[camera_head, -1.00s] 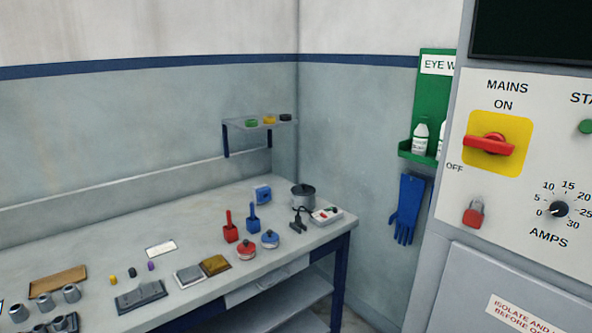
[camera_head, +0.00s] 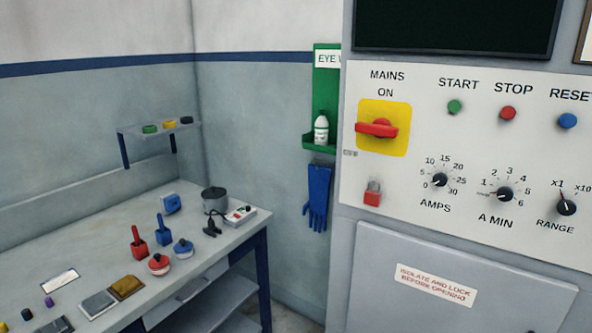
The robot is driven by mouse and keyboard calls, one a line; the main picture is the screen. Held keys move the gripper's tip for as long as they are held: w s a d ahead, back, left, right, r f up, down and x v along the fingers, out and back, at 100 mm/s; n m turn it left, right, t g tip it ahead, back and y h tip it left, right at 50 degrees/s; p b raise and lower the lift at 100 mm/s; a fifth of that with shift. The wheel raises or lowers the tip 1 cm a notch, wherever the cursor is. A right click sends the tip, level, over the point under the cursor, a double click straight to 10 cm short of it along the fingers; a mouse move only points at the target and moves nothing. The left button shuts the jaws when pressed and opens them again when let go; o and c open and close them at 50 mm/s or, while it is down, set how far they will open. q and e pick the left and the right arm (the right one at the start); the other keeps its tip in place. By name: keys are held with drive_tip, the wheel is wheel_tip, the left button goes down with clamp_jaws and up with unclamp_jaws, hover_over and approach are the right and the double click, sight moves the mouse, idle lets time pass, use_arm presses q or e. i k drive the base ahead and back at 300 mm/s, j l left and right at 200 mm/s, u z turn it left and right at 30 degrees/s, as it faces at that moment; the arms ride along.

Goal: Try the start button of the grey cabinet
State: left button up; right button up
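The grey cabinet (camera_head: 347,240) fills the right side of the head view. Its pale panel carries a green button (camera_head: 454,107) under the word START. A red STOP button (camera_head: 508,113) and a blue RESET button (camera_head: 568,121) sit to its right. To its left, a red mains switch handle (camera_head: 377,128) lies roughly level on a yellow plate. A red padlock (camera_head: 372,194) hangs below that plate. Neither of my grippers is in view.
Below the buttons are the AMPS knob (camera_head: 439,180), the A MIN knob (camera_head: 505,194) and the RANGE knob (camera_head: 566,208). A workbench (camera_head: 110,220) with several small items stands at the left. Blue gloves (camera_head: 318,197) hang under a green eye-wash holder (camera_head: 326,90) beside the cabinet.

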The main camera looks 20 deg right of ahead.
sight(454, 105)
drive_tip(key=z, duration=1.5)
